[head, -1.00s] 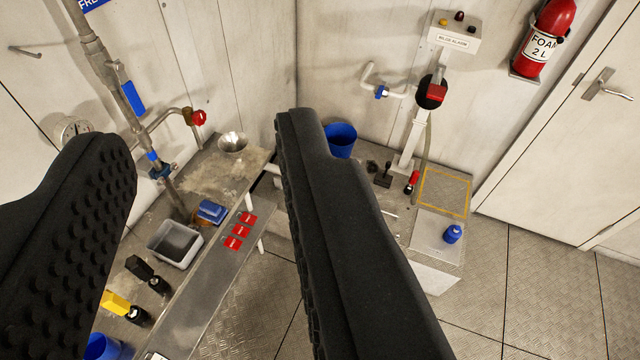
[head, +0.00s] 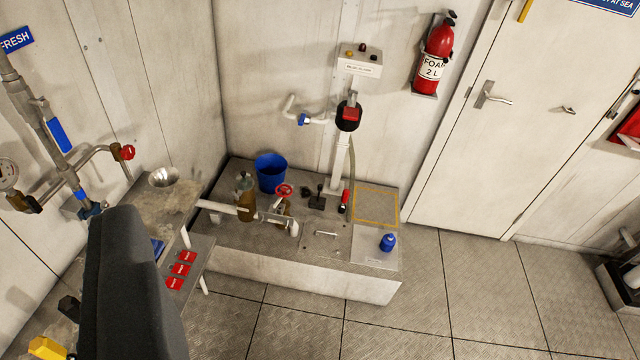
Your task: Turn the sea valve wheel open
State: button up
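A small red valve wheel (head: 284,190) sits on a brass-coloured valve on the low grey plinth (head: 225,235), between a brownish strainer-like body (head: 245,196) and a bent white pipe. A second red wheel (head: 128,152) is on the pipework on the left wall. No label tells me which is the sea valve. Of my gripper (head: 125,285), one black finger shows at the lower left; the other is out of the frame. Bench shows beside its inner face, so the fingers stand apart. It touches neither wheel, and nothing is seen held.
A hand-pump post (head: 341,160) rises behind.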

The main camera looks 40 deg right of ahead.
aim_at(283, 190)
jog(key=z, duration=0.7)
jog(key=i, duration=2.05)
jog(key=u, duration=0.55)
